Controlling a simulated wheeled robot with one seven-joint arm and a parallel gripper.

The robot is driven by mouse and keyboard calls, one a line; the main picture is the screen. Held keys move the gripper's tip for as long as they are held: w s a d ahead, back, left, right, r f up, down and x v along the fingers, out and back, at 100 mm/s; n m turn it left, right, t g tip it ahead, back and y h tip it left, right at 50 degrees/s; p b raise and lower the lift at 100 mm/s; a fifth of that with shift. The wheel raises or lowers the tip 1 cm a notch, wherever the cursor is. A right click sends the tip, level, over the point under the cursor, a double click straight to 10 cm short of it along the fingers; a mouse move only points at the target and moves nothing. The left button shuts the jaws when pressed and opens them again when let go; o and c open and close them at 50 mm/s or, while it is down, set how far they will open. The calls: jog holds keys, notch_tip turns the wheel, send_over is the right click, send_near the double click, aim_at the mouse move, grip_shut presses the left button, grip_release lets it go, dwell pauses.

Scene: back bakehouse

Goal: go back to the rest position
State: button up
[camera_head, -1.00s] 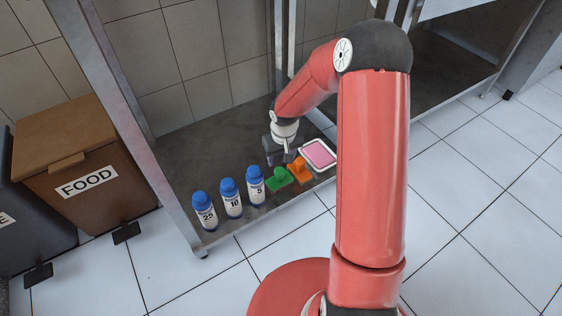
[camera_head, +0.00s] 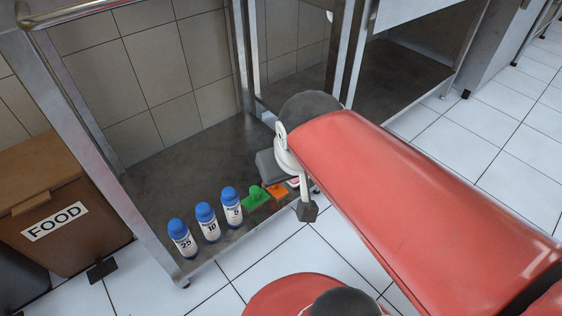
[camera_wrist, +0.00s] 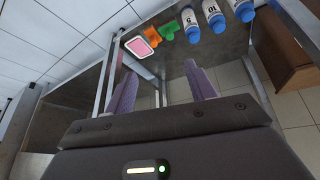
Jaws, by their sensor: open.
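My gripper (camera_wrist: 165,80) is open and empty in the wrist view, its two purple-grey fingers wide apart. In the head view my folded arm hides most of it. No object lies between the fingers or touches them.
On the dark shelf (camera_head: 165,185) stand three blue-capped bottles (camera_head: 208,223), a green stamp-like piece (camera_head: 256,196) and an orange one (camera_head: 277,191). A pink pad in a white tray (camera_wrist: 139,46) lies beside them. Steel posts (camera_head: 240,60) flank the shelf. A brown FOOD bin (camera_head: 50,210) stands left; tiled floor is clear right.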

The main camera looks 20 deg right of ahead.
jog(key=shift+s+a+r+y, duration=0.1)
jog(key=shift+s+a+y, duration=0.05)
jog(key=shift+s, duration=0.65)
jog(key=shift+s+a+r+y, duration=0.1)
jog(key=shift+s+y, duration=0.05)
jog(key=shift+s, duration=0.65)
